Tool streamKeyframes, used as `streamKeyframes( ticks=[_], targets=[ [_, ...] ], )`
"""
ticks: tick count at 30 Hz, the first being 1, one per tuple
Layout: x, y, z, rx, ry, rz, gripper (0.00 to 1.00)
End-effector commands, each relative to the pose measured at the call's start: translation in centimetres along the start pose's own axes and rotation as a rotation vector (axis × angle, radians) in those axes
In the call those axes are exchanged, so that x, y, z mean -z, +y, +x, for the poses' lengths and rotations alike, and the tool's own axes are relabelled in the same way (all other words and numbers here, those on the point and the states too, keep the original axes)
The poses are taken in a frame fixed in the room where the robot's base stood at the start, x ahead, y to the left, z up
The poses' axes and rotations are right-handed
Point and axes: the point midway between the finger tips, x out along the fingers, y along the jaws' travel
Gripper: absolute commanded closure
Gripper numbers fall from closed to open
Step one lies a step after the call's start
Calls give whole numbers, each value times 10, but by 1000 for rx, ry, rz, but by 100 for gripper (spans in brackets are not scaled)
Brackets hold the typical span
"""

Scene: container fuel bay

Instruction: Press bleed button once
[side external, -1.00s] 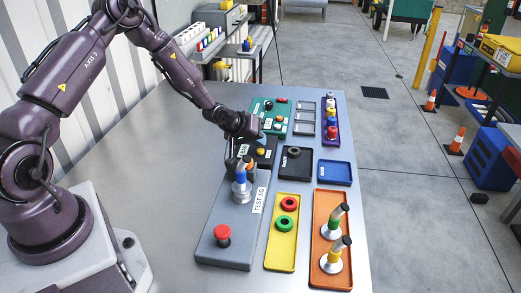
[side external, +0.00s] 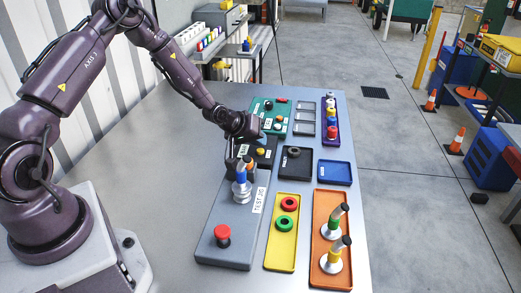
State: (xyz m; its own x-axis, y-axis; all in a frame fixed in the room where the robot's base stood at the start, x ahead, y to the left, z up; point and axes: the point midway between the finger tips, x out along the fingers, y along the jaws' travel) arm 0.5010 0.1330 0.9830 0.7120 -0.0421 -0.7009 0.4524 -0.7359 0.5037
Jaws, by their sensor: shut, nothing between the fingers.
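My gripper (side external: 243,160) is shut and points down over the far end of the grey test jig (side external: 225,218). Nothing shows held in it, and its dark fingertips are hard to separate from the dark parts behind. A black box (side external: 270,145) with a small yellow button (side external: 261,152) stands just right of my gripper, partly hidden by it. I cannot read a label that names the bleed button. Whether the fingertips touch anything cannot be told.
A blue and grey fitting (side external: 241,190) stands on the jig close below my gripper. A green panel (side external: 269,107) lies behind. Right of the jig are a yellow tray (side external: 281,258) with rings, an orange tray (side external: 318,268) with fittings, a black tray (side external: 297,172) and a blue tray (side external: 335,173).

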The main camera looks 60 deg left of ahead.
Motion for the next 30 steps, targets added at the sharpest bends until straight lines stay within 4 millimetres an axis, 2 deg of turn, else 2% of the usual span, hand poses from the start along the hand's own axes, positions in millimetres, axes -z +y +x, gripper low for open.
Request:
streamKeyframes(
  ticks=[1, 12, 24, 30],
  targets=[
    [-6, -5, 6, -7, 8, 13, 100],
    [-4, -4, 3, -6, 9, 11, 100],
    [16, 16, -25, -6, 9, 3, 100],
    [20, 21, -32, -5, 6, 1, 100]
  ],
)
